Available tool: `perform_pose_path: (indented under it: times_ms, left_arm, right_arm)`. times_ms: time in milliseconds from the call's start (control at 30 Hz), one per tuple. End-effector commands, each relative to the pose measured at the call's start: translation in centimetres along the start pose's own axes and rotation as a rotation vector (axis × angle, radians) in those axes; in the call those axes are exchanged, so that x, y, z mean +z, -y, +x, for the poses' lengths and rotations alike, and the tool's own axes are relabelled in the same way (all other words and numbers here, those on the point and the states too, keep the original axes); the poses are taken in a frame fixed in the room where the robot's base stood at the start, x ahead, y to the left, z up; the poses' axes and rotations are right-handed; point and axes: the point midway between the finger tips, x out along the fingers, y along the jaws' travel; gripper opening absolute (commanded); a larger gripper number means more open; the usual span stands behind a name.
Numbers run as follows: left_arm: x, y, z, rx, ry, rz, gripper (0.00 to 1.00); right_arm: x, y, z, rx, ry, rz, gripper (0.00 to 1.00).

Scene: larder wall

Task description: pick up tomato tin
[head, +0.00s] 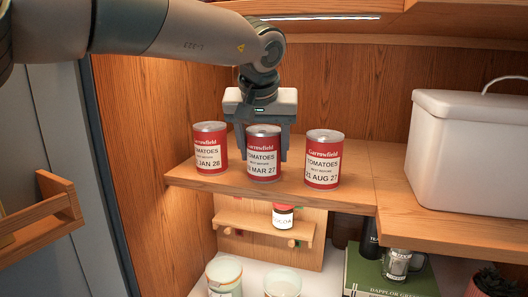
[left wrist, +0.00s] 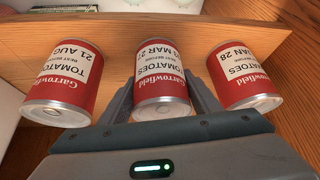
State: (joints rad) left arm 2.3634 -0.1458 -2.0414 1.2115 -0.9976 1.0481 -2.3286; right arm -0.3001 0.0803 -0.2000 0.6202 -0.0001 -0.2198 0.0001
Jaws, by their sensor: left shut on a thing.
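Three red-and-white tomato tins stand in a row on the wooden shelf (head: 355,197). The left tin (head: 210,148) reads JAN 28, the middle tin (head: 263,154) MAR 27 and the right tin (head: 323,158) 21 AUG 27. My left gripper (head: 263,150) comes down from above and is shut on the middle tin, one finger on each side. The left wrist view shows the same middle tin (left wrist: 161,85) between the fingers, with the AUG tin (left wrist: 67,80) and the JAN tin (left wrist: 241,75) apart on either side. My right gripper is not in view.
A white lidded bin (head: 470,150) stands on the shelf at the right. Below are a cocoa tin (head: 283,215) on a small rack, pale mugs (head: 224,277), a green book (head: 375,275) and a glass jar (head: 397,264). The shelf front between the AUG tin and the bin is clear.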

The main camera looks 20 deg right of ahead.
Motion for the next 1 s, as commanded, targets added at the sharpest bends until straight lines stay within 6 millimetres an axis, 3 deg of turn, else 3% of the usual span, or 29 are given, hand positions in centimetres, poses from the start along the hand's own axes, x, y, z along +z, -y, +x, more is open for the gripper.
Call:
perform_pose_path:
  times_ms: [733, 1000]
  left_arm:
    - [-2.0, 0.0, -3.4, 0.001, -0.002, -0.001, 0.19]
    - [0.6, 0.1, -4.0, 0.001, -0.003, 0.0, 0.19]
  right_arm:
    - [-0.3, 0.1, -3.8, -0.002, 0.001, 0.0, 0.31]
    - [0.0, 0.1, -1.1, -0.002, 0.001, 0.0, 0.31]
